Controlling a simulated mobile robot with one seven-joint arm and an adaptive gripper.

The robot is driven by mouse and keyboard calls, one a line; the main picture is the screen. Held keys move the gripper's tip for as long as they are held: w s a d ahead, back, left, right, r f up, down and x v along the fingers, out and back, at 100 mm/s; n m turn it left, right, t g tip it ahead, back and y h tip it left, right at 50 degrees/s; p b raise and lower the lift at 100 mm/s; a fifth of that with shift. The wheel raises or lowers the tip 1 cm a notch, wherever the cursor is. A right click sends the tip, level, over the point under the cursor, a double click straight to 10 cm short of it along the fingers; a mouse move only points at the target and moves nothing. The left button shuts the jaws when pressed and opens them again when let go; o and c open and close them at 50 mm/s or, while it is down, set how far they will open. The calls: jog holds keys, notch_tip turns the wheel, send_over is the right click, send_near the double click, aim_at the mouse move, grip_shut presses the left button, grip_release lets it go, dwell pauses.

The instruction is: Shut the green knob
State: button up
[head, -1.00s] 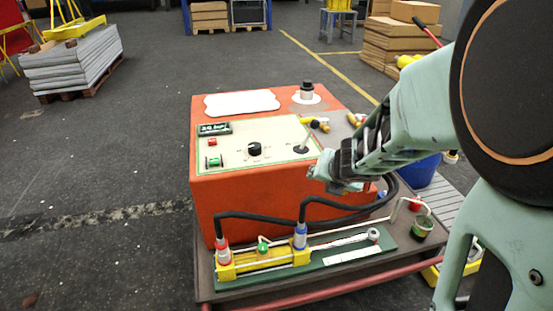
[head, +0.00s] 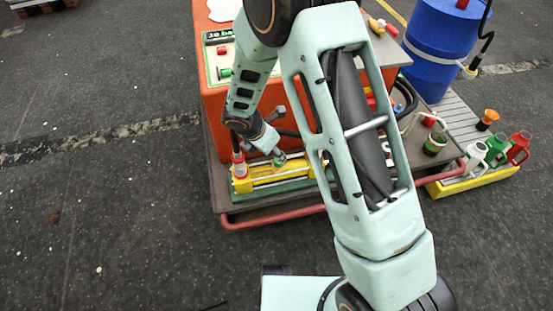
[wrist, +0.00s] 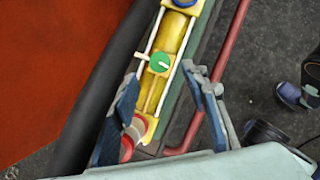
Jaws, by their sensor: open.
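The green knob (wrist: 160,62) is round, with a white pointer sticking out to the left in the wrist view. It sits on the yellow cylinder (wrist: 174,35) between white rods, and it also shows small in the head view (head: 279,161). My gripper (wrist: 160,74) is open, with one finger on each side of the yellow cylinder and the knob between the tips in the picture. In the head view my gripper (head: 276,154) is close by the knob. I see no clear contact. The cylinder's red end lies near the left finger.
A black hose (wrist: 105,85) runs along the orange cabinet (wrist: 60,65) beside the cylinder. A red rail (wrist: 222,60) edges the cart. A blue drum (head: 440,45) and several cans stand on the right. My arm hides part of the cart.

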jog(key=b+x, duration=0.1)
jog(key=x, duration=0.5)
jog(key=shift+w+f, duration=0.2)
jog(key=shift+f, duration=0.1)
grip_shut()
